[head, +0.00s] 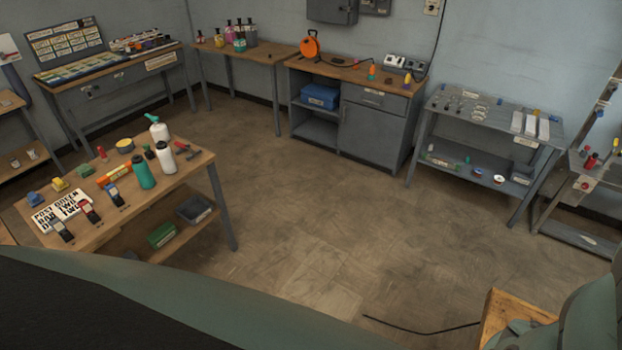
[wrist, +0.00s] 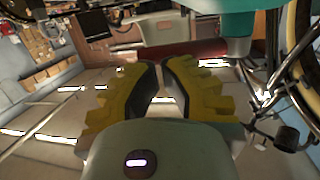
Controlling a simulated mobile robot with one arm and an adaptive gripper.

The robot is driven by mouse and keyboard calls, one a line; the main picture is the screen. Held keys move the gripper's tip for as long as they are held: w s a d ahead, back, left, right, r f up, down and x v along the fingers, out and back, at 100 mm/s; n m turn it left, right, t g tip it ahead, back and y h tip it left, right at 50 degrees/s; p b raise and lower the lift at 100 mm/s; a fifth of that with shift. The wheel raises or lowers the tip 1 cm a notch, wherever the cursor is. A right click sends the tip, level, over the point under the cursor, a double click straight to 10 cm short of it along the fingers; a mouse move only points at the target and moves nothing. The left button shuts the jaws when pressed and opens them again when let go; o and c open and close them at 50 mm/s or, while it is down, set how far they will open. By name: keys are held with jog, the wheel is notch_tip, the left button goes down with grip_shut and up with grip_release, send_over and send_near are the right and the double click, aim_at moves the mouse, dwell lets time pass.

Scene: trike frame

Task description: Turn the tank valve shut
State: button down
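My gripper (wrist: 161,66) shows in the wrist view, with two yellow stepped fingers and dark inner pads. The fingertips are close together with a narrow pale gap between them. I cannot tell whether they hold anything thin. A teal rounded part (wrist: 238,22) hangs at the upper right, beyond the right finger; I cannot tell whether it is a tank. I cannot make out a tank valve in either view. My gripper is not visible in the head view, where green parts of my own body cover the bottom edge.
In the wrist view, curved tubes and dark metal parts (wrist: 286,136) crowd the right side. In the head view, a workbench with bottles (head: 190,176) stands left, a grey cabinet (head: 372,130) at the back and a metal table (head: 545,150) right. The middle floor (head: 300,225) is clear.

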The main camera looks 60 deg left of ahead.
jog(key=shift+d+f, duration=0.15)
jog(key=shift+d, duration=0.05)
dwell(0.3)
jog(key=shift+w+d+n+t+y, duration=0.2)
jog(key=shift+d+n+t+y, duration=0.2)
jog(key=shift+d+n+t, duration=0.75)
jog(key=shift+a+f, duration=0.1)
jog(key=shift+a, duration=0.1)
jog(key=p+v, duration=0.4)
jog(key=v, duration=1)
